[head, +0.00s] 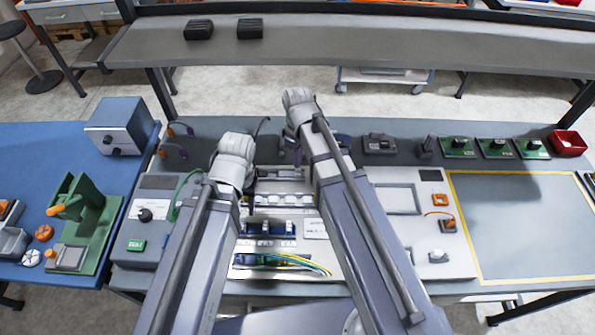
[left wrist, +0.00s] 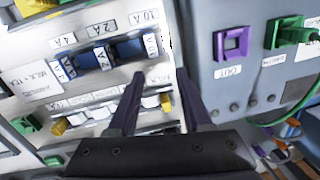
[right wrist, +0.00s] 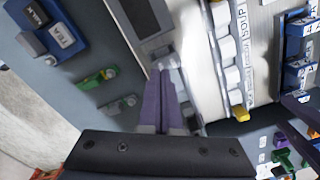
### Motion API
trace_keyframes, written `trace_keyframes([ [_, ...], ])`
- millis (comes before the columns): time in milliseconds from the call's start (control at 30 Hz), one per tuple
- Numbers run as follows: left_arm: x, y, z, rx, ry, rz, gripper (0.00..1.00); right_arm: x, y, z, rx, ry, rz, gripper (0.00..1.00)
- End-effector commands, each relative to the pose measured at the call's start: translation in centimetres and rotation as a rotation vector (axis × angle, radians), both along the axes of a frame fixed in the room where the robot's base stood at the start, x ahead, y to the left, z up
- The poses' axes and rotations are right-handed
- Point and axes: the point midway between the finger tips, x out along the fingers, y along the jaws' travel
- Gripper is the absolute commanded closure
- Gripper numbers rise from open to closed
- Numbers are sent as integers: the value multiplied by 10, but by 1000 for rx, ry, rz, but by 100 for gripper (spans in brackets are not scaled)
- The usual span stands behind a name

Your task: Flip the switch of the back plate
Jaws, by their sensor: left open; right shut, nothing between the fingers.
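The pale plate (head: 275,187) at the back of the middle panel shows between my forearms, partly hidden by them. I cannot make out its switch for certain. My right gripper (head: 297,156) is over its back part. In the right wrist view the right fingers (right wrist: 166,68) are shut and empty, with a small pale part at their tips. I cannot tell whether they touch it. A row of white modules (right wrist: 229,62) is to their right. My left gripper (left wrist: 160,80) is open and empty, over a white strip below blue labelled blocks (left wrist: 120,55).
A purple socket (left wrist: 232,42) is right of the left fingers. Yellow-green wires (head: 290,262) lie at the panel's front. A yellow-edged mat (head: 525,220) at the right is clear.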

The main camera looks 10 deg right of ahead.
Motion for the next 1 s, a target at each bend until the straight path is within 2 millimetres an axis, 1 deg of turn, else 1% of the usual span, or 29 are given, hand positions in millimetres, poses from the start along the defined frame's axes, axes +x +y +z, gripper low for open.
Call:
trace_keyframes([
  [367, 0, 0, -1, 0, 0, 0, 50, 0, 0, 0, 0, 0, 0, 100],
  [1000, 0, 0, -9, 0, 0, 0, 50, 0, 0, -10, 0, 0, 0, 100],
])
